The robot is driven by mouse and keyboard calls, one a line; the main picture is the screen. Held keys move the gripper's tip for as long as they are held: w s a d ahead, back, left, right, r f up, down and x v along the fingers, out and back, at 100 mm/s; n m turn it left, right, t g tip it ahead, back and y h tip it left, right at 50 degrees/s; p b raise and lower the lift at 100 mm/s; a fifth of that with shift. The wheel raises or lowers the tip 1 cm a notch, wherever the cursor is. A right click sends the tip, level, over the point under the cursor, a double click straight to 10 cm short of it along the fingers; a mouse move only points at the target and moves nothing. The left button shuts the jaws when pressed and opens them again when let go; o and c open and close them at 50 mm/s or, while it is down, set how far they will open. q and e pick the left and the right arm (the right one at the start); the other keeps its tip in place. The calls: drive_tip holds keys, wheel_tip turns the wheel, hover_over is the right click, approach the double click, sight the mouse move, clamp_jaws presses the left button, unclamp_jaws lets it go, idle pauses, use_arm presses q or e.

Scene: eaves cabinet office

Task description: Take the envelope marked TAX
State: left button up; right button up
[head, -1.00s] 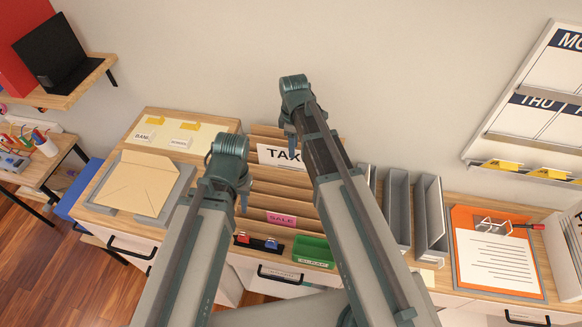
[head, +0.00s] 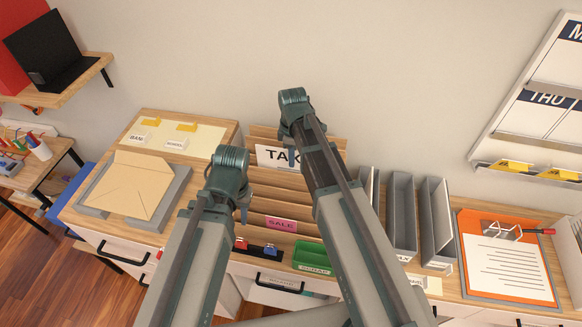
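The white envelope marked TAX (head: 270,156) stands upright in a back slot of the stepped wooden sorter (head: 262,188). Its right part is hidden behind my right arm. My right gripper (head: 293,158) points down in front of the envelope's right part; its fingers are small and partly hidden by the arm, so I cannot tell whether they touch the envelope or are open. My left gripper (head: 243,215) hangs over the left side of the sorter, in front of the envelope and apart from it. Its opening is unclear too.
A tan envelope (head: 128,187) lies on a grey tray at left. A pink SALE card (head: 281,224) stands in a lower sorter slot. A green tray (head: 312,255) sits at the sorter's front. Grey upright files (head: 401,215) and an orange clipboard (head: 468,222) lie to the right.

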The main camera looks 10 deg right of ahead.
clamp_jaws()
wheel_tip(320, 180, up, 10)
drive_tip(key=p, duration=1)
